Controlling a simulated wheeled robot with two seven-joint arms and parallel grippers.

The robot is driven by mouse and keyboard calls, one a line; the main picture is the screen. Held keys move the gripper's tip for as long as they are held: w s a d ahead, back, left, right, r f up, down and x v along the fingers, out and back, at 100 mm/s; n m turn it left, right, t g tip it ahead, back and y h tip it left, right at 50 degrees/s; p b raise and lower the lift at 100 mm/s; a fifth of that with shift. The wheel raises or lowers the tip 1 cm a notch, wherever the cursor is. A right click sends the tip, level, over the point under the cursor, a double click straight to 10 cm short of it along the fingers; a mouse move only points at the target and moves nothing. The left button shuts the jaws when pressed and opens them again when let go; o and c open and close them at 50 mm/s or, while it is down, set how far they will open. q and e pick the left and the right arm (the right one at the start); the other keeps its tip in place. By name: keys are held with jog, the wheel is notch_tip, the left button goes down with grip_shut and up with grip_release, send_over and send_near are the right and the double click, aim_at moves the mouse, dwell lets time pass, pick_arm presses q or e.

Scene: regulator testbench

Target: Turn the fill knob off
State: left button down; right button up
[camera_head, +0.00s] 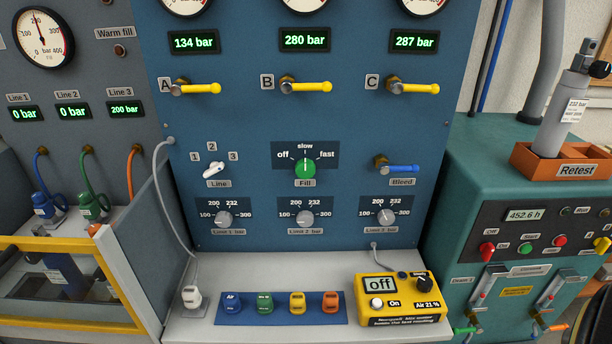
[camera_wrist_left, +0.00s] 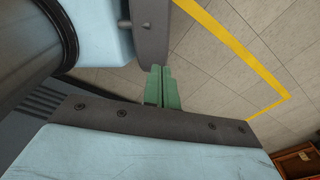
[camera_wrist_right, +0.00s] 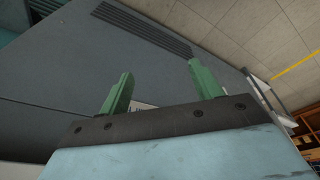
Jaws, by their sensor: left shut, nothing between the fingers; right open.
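The green fill knob (camera_head: 305,168) sits in the middle of the blue panel in the head view. Its dial reads off at left, slow at the top and fast at right. The white mark on the knob points up, at slow. My left gripper (camera_wrist_left: 161,88) is shut and empty over the tiled floor in the left wrist view. My right gripper (camera_wrist_right: 160,85) is open and empty in the right wrist view, with a grey surface behind it. Neither gripper shows in the head view, so both are away from the knob.
The white line knob (camera_head: 214,169) is left of the fill knob, and the blue bleed lever (camera_head: 400,168) is right. Yellow levers (camera_head: 308,87) stick out above. Three limit knobs (camera_head: 305,218) sit below. A yellow meter (camera_head: 400,300) stands on the grey ledge. Space before the panel is clear.

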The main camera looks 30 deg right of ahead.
jog(key=w+a+r+m+t+y, duration=0.3)
jog(key=w+a+r+m+t, duration=0.15)
jog(key=r, duration=0.85)
jog(key=w+a+r+m+t+y, duration=0.3)
jog(key=w+r+t, duration=0.25)
jog(key=r, duration=0.65)
jog(key=w+a+r+m+t+y, duration=0.35)
jog(key=w+r, duration=0.25)
jog(key=r, duration=0.7)
jog(key=w+d+r+m+t+h, duration=0.2)
jog(key=d+r+m+t+h, duration=0.4)
jog(key=m, duration=0.4)
jog(key=m+g+h, duration=0.7)
jog(key=m+h, duration=0.6)
jog(key=m, duration=1.3)
send_near(305, 171)
jog(key=x, duration=0.8)
jog(key=shift+w+d+p, duration=0.15)
jog(key=shift+p, duration=0.2)
